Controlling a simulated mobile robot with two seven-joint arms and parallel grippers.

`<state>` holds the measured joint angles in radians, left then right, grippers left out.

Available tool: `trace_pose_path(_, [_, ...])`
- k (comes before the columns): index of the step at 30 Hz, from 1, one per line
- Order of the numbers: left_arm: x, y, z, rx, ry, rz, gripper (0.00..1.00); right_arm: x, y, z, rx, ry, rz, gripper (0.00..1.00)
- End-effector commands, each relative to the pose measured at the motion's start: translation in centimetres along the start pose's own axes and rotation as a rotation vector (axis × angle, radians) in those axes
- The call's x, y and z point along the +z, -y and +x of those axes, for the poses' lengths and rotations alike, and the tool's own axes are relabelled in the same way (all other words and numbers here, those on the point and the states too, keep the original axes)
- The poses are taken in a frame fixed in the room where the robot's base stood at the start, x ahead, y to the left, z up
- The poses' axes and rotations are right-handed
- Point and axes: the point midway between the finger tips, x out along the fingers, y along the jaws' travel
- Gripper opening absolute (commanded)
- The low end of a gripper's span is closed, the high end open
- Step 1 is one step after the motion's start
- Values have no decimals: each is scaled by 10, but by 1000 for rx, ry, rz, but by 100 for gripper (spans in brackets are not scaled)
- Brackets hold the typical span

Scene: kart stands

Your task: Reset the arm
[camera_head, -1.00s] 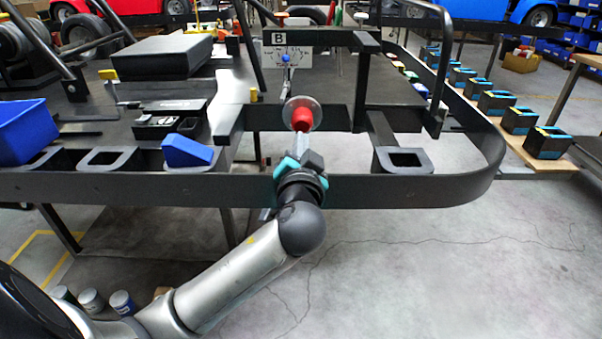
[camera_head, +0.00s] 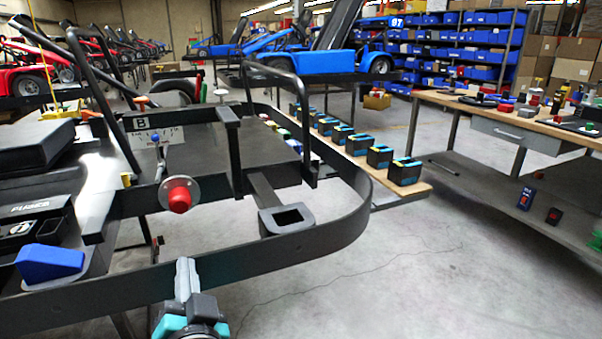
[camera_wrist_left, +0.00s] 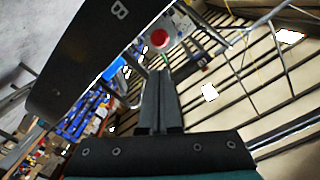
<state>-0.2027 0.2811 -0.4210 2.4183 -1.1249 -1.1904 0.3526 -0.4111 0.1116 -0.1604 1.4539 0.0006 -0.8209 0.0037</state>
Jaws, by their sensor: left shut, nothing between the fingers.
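My left gripper (camera_head: 184,272) is at the bottom of the head view, just in front of the kart stand's black front rail (camera_head: 235,262). Its fingers are closed together with nothing between them, and the shut fingers (camera_wrist_left: 160,85) also show in the left wrist view. Beyond the rail is a red knob (camera_head: 179,197) on a round grey disc, apart from the fingertips. The red knob also shows in the left wrist view (camera_wrist_left: 160,39), beyond the fingertips. My right gripper is in neither view.
A blue wedge block (camera_head: 50,262) sits on the stand at the left. A workbench (camera_head: 505,125) with small parts stands at the right. Several black boxes with teal and yellow parts line a low wooden board (camera_head: 405,190). The floor (camera_head: 430,270) between is clear.

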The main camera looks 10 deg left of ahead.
Motion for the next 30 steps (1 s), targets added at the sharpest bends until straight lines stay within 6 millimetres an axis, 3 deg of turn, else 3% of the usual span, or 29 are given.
trace_pose_path(5, [32, -48, 14, 117, 53, 101, 0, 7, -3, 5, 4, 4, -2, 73])
trace_pose_path(9, [86, -105, 23, 276, 133, 203, 0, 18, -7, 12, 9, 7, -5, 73])
trace_pose_path(14, [160, -159, 17, 456, 243, 276, 0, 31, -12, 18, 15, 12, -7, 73])
trace_pose_path(21, [278, -210, -24, 692, 441, 299, 0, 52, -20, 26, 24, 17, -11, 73])
trace_pose_path(26, [352, -223, -68, 810, 588, 264, 0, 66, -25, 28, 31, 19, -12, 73])
trace_pose_path(30, [410, -223, -115, 880, 723, 209, 0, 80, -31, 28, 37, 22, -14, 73])
